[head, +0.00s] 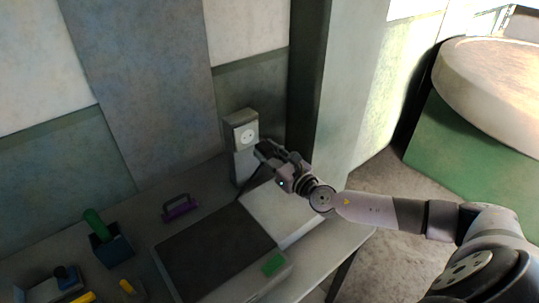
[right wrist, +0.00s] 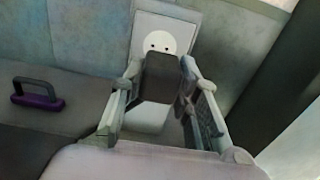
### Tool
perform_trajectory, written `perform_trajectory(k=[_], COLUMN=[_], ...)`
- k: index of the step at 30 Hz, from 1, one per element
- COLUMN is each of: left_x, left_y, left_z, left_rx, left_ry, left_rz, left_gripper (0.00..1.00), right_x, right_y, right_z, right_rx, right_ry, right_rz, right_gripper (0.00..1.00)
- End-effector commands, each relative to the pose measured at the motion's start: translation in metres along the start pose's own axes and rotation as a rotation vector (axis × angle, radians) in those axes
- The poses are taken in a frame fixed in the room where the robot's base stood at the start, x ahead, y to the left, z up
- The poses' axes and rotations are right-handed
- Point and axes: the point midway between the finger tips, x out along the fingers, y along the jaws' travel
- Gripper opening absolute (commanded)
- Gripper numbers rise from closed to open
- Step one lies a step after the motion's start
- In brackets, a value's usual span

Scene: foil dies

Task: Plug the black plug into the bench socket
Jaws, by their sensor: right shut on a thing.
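The bench socket (head: 247,135) is a white round face with two holes on a pale post at the back of the bench. In the right wrist view the socket (right wrist: 162,39) shows just beyond the held plug, its lower part hidden. The black plug (right wrist: 160,78) is a dark block between the fingers of my right gripper (right wrist: 158,98), which is shut on it. In the head view my right gripper (head: 265,155) is just below and right of the socket, with a dark cord hanging below it. Whether plug and socket touch cannot be told. My left gripper is not in view.
A dark blue box (head: 110,248) with a green item stands further left. A green block (head: 274,264) is at the front. A pillar (head: 345,90) rises right of the socket.

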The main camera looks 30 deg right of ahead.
Motion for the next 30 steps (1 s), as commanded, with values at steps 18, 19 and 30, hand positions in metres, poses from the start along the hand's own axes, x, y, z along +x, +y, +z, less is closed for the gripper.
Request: perform_trajectory(k=[18, 19, 30], left_x=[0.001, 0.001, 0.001], left_y=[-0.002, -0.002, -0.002], left_z=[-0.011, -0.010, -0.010], left_rx=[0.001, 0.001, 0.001], left_ry=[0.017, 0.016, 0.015], left_rz=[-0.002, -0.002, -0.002], left_gripper=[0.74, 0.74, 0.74], right_x=[0.046, 0.047, 0.048], right_y=[0.001, 0.001, 0.001], right_z=[0.001, 0.001, 0.001], right_rx=[0.001, 0.001, 0.001], right_ry=[-0.001, 0.000, 0.000], right_rz=[0.001, 0.001, 0.001], right_gripper=[0.05, 0.05, 0.05])
